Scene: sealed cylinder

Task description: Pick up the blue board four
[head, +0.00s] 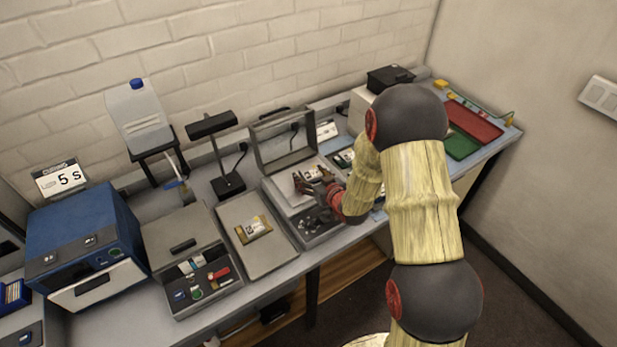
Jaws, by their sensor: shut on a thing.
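My gripper (312,184) is in the open case-like machine (324,229) at the middle of the bench. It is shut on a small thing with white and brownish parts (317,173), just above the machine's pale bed. The fingers partly hide this thing, and I cannot read a number or make out a blue colour on it. A small blue patch (378,214) shows beside my arm at the bench's front edge. It is mostly hidden by my arm, and I cannot tell what it is.
A tan board with a white label (252,229) lies on a grey plate (262,258) left of the machine. A black lamp-like stand (228,184) rises behind that plate. Red (474,122) and green (462,146) mats lie at the far right. A blue box machine (85,240) stands left.

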